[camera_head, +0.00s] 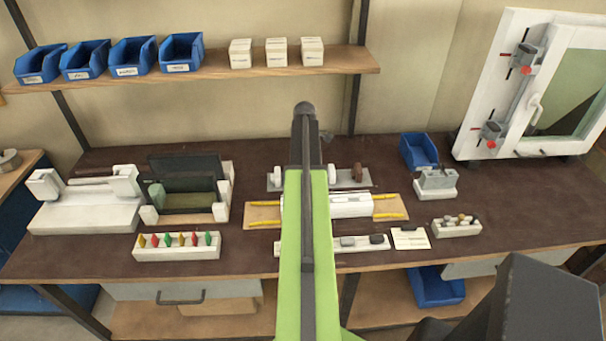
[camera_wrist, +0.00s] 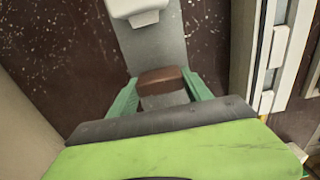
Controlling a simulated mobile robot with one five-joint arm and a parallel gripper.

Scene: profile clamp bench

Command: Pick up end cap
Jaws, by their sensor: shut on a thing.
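A brown end cap (camera_wrist: 162,81) sits between the two green fingers of my gripper (camera_wrist: 160,86) in the wrist view. My gripper is shut on it. The cap is over or on a grey plate (camera_wrist: 158,45); I cannot tell whether it touches. A white end cap (camera_wrist: 140,10) stands farther along the plate. In the head view, my arm hides the gripper and the held cap. The grey plate (camera_head: 318,184) shows on both sides of my arm, with a white cap (camera_head: 277,173) on the left, and a white cap (camera_head: 331,174) and another brown cap (camera_head: 357,172) on the right.
A white profile (camera_head: 351,205) lies on a wooden board (camera_head: 398,207) just in front of the plate; it runs close along the right in the wrist view (camera_wrist: 272,55). A rack of coloured pegs (camera_head: 178,246) is at left. A blue bin (camera_head: 419,150) stands behind right.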

